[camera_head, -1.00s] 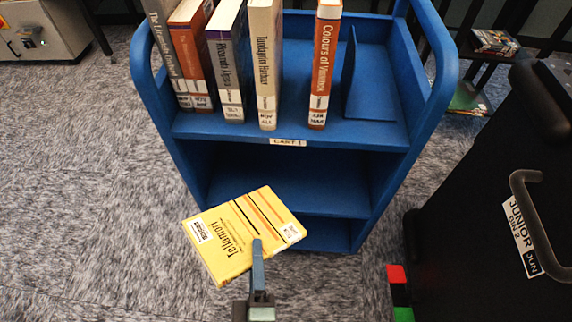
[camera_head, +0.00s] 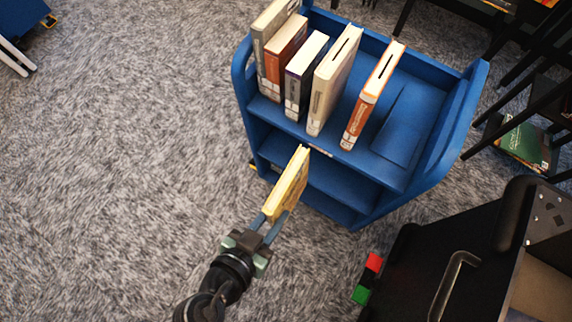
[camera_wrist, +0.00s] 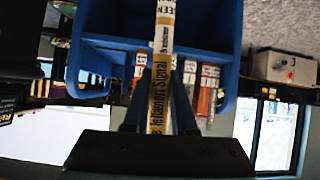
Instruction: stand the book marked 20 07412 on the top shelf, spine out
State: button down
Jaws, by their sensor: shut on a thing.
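The yellow book (camera_head: 288,185) is in my gripper (camera_head: 273,226), held in front of the blue cart (camera_head: 240,92). It looks roughly upright and edge-on in the head view, its pale page edges showing on top. In the wrist view, its yellow spine (camera_wrist: 159,82) faces the camera, with title lettering and a white label. I cannot read the number 20 07412 on it. My gripper is shut on the book, one finger on each side. The cart's top shelf (camera_head: 373,166) holds several upright books, spines toward me.
An orange book (camera_head: 368,100) stands apart, with a gap between it and the cream book (camera_head: 332,85). A blue bookend (camera_head: 402,128) is to its right. A black bin (camera_head: 425,260) with a handle stands at lower right. Carpet on the left is clear.

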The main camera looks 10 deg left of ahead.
aim_at(295, 170)
jog(key=shift+s+r+m+p, duration=0.1)
jog(key=shift+r+m+p, duration=0.3)
jog(key=shift+r, duration=0.4)
jog(key=shift+w+d+p, duration=0.2)
jog(key=shift+w+p, duration=0.05)
jog(key=shift+w, duration=0.45)
jog(key=shift+w+d+p, duration=0.15)
jog(key=shift+w+p, duration=0.1)
jog(key=shift+w, duration=0.45)
jog(key=w+d+p, duration=0.1)
jog(key=w+d, duration=0.1)
jog(key=w, duration=0.6)
jog(key=w+d+p, duration=0.2)
jog(key=w+d, duration=0.1)
jog(key=w, duration=0.5)
jog(key=shift+w+d, duration=0.15)
jog(key=shift+f+b, duration=0.5)
jog(key=shift+f, duration=0.2)
jog(key=c, duration=0.6)
grip_release()
jog(key=shift+c, duration=0.2)
jog(key=b+v, duration=0.1)
jog(key=v, duration=1.2)
jog(key=shift+w+r, duration=0.1)
